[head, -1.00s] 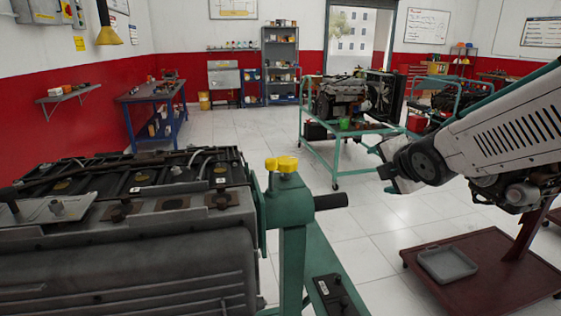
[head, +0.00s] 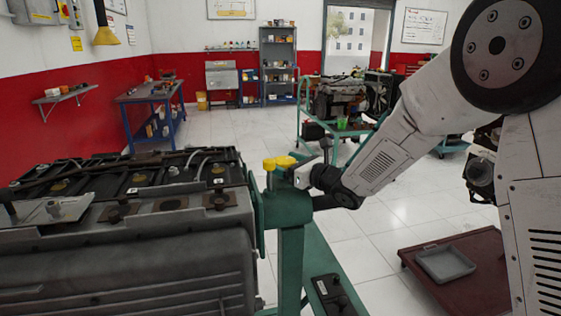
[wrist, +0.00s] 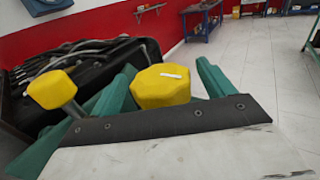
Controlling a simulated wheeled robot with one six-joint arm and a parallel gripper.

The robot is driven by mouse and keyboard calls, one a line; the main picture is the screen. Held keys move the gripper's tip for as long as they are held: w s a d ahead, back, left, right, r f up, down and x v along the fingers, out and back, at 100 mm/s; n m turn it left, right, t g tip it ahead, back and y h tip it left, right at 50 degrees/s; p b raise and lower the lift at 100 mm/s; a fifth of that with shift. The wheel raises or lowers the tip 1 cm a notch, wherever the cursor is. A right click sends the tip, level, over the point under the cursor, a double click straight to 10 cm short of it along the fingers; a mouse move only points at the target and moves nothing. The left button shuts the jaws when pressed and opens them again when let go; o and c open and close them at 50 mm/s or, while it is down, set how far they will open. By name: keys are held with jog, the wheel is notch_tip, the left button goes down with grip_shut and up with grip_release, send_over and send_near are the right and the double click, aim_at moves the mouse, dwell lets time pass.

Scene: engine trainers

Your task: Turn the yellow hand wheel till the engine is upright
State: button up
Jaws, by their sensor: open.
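The yellow hand wheel (head: 285,162) sits on top of the green stand post (head: 289,215), with a smaller yellow knob (head: 269,164) beside it. In the wrist view the wheel shows as a broad octagonal yellow cap (wrist: 160,88), and the knob (wrist: 52,90) stands on a stalk to its left. The grey engine (head: 130,240) is carried on the stand at the left; its lower part is cut off. My gripper (head: 302,170) is open at the wheel. In the wrist view green finger-like pieces flank the cap; contact cannot be told.
A dark red cart with a grey tray (head: 445,263) stands on the floor at the right. Another engine on a green stand (head: 340,100) is farther back. A blue workbench (head: 150,100) is by the left wall. White floor lies open between them.

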jog(key=shift+x, duration=1.05)
jog(key=c, duration=1)
